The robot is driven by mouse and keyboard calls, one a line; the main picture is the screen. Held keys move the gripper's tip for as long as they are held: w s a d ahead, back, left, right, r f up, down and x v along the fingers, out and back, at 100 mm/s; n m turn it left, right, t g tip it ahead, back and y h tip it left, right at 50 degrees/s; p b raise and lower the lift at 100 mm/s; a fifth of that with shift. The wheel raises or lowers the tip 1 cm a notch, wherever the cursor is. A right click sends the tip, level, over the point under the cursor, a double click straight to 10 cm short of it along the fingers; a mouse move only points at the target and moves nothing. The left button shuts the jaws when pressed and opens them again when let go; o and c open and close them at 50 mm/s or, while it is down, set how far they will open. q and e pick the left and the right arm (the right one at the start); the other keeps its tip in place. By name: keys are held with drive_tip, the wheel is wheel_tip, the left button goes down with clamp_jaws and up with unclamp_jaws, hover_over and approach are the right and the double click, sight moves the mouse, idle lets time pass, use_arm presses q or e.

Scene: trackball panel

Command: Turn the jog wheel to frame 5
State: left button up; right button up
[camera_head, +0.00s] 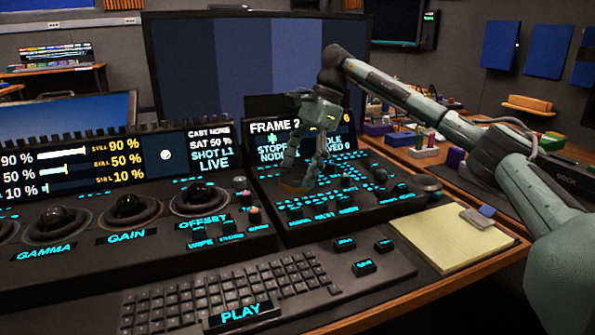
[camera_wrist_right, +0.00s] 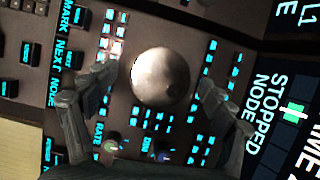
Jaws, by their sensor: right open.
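The jog wheel (camera_wrist_right: 160,77) shows in the right wrist view as a pale, round, shiny metal disc or dome on a dark panel of lit cyan keys. My right gripper (camera_wrist_right: 158,92) is open, with one finger on each side of the wheel; dark gaps show between fingers and wheel, and I cannot tell if they touch it. In the head view the right gripper (camera_head: 304,180) points down over the right-hand panel and mostly hides the wheel. The panel's screen (camera_head: 275,127) reads "FRAME 2" and "STOPPED", partly covered by the gripper. My left gripper is not in view.
A left panel (camera_head: 120,240) carries several trackballs and a levels screen. A keyboard (camera_head: 220,290) and a yellow notepad (camera_head: 450,238) lie in front. A large monitor (camera_head: 240,70) stands behind. Small colored items lie on the desk at right.

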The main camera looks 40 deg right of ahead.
drive_tip(key=shift+f, duration=0.15)
drive_tip(key=c, duration=1.2)
drive_tip(key=shift+o, duration=0.2)
